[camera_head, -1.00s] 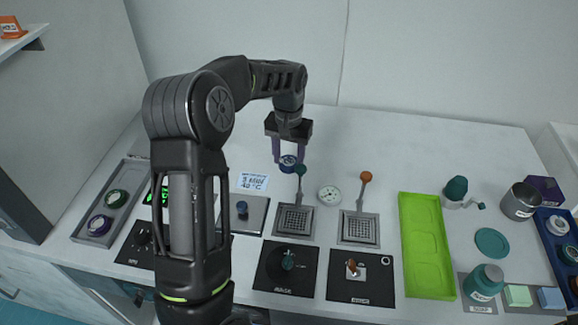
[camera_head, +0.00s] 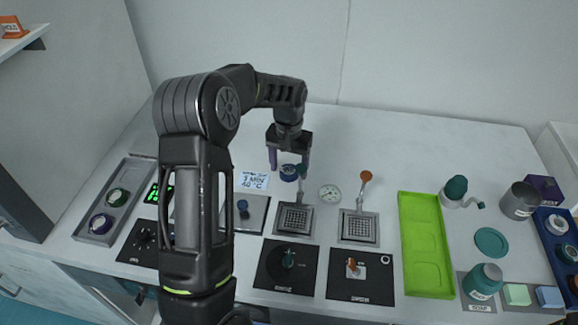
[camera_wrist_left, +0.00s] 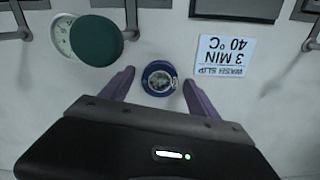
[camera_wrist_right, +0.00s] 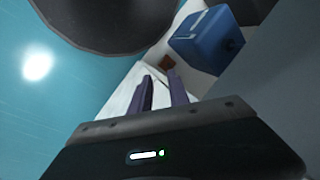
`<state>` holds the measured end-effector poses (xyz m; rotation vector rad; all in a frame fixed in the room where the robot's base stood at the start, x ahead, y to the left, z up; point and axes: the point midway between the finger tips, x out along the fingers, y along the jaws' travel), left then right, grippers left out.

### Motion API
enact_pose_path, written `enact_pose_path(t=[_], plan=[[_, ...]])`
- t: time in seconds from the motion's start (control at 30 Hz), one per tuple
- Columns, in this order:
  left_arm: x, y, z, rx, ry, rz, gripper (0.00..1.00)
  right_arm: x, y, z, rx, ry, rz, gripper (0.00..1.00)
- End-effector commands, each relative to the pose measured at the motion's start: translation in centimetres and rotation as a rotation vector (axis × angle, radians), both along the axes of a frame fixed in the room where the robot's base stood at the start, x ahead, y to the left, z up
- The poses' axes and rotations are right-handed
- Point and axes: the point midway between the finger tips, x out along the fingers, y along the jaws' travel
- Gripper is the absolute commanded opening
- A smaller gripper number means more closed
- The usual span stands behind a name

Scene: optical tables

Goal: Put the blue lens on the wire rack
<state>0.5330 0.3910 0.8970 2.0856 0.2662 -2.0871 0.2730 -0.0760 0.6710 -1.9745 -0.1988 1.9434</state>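The blue lens (camera_head: 289,173), a small round ring-mounted lens, lies on the white table behind the teal-knobbed handle. It also shows in the left wrist view (camera_wrist_left: 160,78), between and just beyond the fingertips. My left gripper (camera_head: 288,160) is open above it, one purple finger on each side and a gap to the lens. Two square wire-mesh pieces with upright handles stand in front, one with a teal knob (camera_head: 295,218) and one with an orange knob (camera_head: 358,228); I cannot tell which is the wire rack. My right gripper (camera_wrist_right: 160,76) has its fingers a narrow gap apart, holding nothing.
A white dial (camera_head: 329,194) and a note card (camera_head: 252,180) lie near the lens. A grey tray (camera_head: 128,180) with two round lenses is at left. The table behind the lens is clear.

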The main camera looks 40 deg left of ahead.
Motion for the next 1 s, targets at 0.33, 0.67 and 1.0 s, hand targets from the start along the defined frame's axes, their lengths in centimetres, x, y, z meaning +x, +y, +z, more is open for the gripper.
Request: enact_pose_path(t=[0.33,0.67,1.0], plan=[[0.0,0.0,0.6,0.0,-0.001,0.0,0.7,0.0,0.0,0.3,-0.001,0.001,0.0,0.22],[0.2,0.0,5.5,0.002,-0.006,0.001,0.7,0.1,0.0,-0.6,0.002,-0.003,0.0,0.22],[0.1,0.0,11.5,0.001,-0.003,0.0,0.7,0.2,0.1,-1.1,0.003,-0.004,0.002,0.22]])
